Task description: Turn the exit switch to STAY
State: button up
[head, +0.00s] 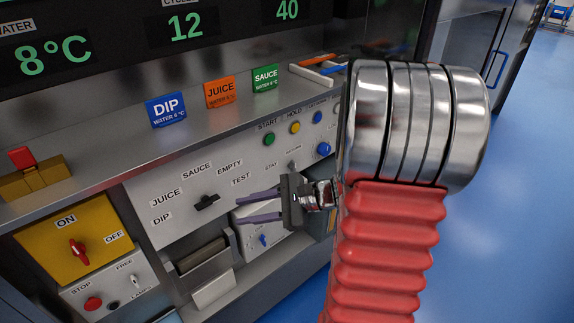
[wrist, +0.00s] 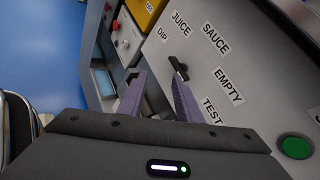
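The STAY label (head: 271,165) shows on the pale control panel in the head view. A small switch (head: 293,169) beside it is mostly hidden behind my gripper, so its setting cannot be read. My gripper (head: 238,211) is in front of the panel, its two purple fingers pointing left, apart and with nothing between them. The fingers also show apart in the wrist view (wrist: 157,79), near the black selector knob (wrist: 179,68) with its DIP, JUICE, SAUCE, EMPTY and TEST labels. The STAY label is not in the wrist view.
The black selector (head: 207,202) is left of my gripper. A green START button (head: 269,139), a yellow HOLD button (head: 295,128) and a blue knob (head: 323,149) are above it. A yellow ON/OFF plate (head: 108,250) is at lower left. Blue floor (head: 490,250) is clear at right.

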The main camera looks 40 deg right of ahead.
jog(key=d+f+m+t+h, duration=0.35)
jog(key=d+m+t, duration=0.35)
jog(key=d, duration=0.7)
jog(key=m+t+h, duration=0.1)
jog(key=m+h, duration=0.5)
jog(key=m, duration=0.1)
send_near(295, 169)
jog(key=s, duration=0.5)
jog(key=shift+d+f, duration=0.1)
jog(key=shift+d, duration=0.1)
jog(key=shift+w, duration=0.15)
jog(key=w, duration=1.3)
jog(key=shift+w+a, duration=0.2)
jog(key=shift+w, duration=0.15)
jog(key=shift+c, duration=0.3)
grip_shut()
